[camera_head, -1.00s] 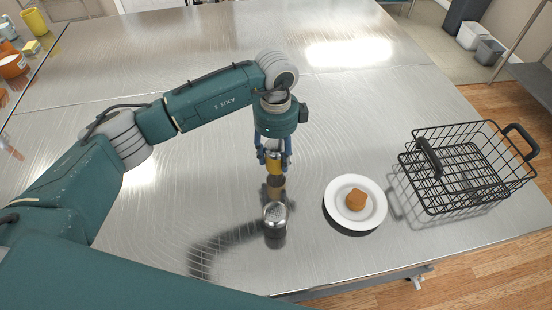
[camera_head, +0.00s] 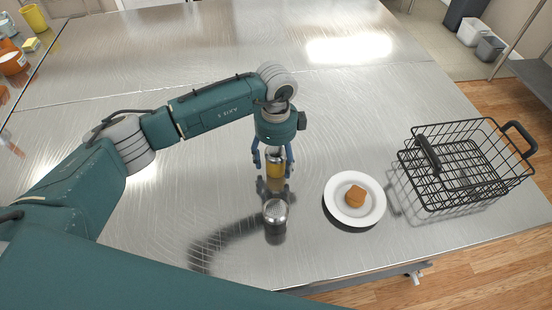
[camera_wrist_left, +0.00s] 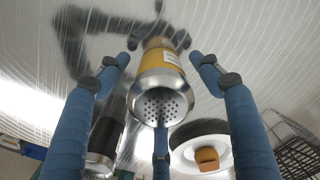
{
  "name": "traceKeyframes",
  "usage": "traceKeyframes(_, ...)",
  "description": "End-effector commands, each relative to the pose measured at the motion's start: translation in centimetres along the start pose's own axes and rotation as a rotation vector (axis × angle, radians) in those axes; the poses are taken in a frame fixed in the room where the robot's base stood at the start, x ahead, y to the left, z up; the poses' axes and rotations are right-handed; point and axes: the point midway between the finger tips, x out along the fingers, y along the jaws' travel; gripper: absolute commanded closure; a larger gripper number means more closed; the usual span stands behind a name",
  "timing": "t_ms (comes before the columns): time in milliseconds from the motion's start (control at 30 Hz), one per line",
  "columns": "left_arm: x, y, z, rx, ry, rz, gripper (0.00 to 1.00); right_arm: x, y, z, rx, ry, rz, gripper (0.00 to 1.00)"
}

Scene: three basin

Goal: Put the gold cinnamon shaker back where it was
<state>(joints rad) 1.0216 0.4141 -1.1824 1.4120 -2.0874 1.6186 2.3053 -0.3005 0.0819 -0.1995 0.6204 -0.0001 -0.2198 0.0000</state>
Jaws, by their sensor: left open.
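The gold cinnamon shaker (camera_head: 275,168), yellow-gold with a silver perforated cap, stands upright on the steel table. My left gripper (camera_head: 274,172) is over it, with open blue fingers spread around it. In the left wrist view the gold shaker (camera_wrist_left: 161,92) sits among the three fingers, with visible gaps to the side fingers. My right gripper is not in view.
A white plate (camera_head: 331,211) with a brown piece of food (camera_head: 355,196) is right of the shakers. A black wire basket (camera_head: 425,187) stands near the table's right edge. The table behind the gripper is clear. Cups and other items stand at the far left.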

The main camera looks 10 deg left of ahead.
Motion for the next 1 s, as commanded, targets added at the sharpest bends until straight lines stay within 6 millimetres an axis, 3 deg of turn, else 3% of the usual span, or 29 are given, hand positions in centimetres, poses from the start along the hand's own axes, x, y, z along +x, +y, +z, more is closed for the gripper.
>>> traceKeyframes(167,-1.1,-0.2,0.0,0.001,0.001,-0.004,0.35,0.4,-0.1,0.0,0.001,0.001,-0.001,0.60)
traceKeyframes(500,-8.1,-0.2,0.0,0.000,0.001,-0.007,0.35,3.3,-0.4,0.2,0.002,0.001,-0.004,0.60)
traceKeyframes(700,-11.2,-0.1,0.0,0.000,0.000,-0.004,0.35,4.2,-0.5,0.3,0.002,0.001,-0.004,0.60)
traceKeyframes(1000,-12.4,0.0,0.0,0.000,0.000,0.000,0.35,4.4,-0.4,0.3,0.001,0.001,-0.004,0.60)
